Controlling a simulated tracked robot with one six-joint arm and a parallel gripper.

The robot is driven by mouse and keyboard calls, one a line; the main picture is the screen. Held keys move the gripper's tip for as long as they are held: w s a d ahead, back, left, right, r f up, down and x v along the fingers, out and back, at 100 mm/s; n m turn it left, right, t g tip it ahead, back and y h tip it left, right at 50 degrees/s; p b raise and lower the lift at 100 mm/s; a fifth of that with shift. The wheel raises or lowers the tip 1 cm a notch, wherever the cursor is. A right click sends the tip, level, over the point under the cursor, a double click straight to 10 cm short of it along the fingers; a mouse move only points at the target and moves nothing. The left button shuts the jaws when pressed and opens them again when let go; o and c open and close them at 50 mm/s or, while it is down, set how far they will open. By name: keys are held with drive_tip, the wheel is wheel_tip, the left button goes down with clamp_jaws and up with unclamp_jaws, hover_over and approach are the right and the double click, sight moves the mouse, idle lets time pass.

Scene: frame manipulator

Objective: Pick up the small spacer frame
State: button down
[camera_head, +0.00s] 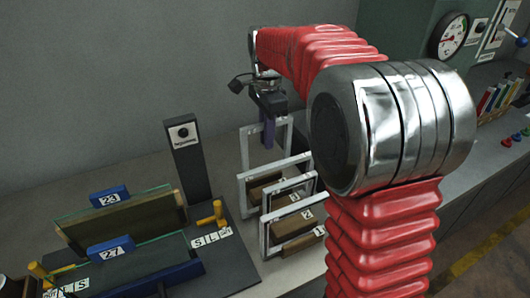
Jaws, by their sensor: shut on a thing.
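Several light grey rectangular frames stand upright close together on the bench. The rearmost spacer frame (244,150) is at the back of the group, and its top bar meets my gripper (268,128). My gripper points down with its dark fingers shut on that top bar. The frame's lower part is partly hidden by the frames in front. Other frames (265,238) stand in front, beside wooden blocks (297,222) with number labels. I cannot tell whether the held frame is clear of the bench.
At left is a dark fixture with glass panes, blue tags marked 23 (110,197) and 27 (110,248), and yellow handles (212,217). A dark post (187,158) stands left of the frames. A green machine with a gauge (449,35) is at back right.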

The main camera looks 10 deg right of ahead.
wheel_tip(320, 180, up, 19)
idle(0.4)
drive_tip(key=shift+r, duration=0.1)
idle(0.4)
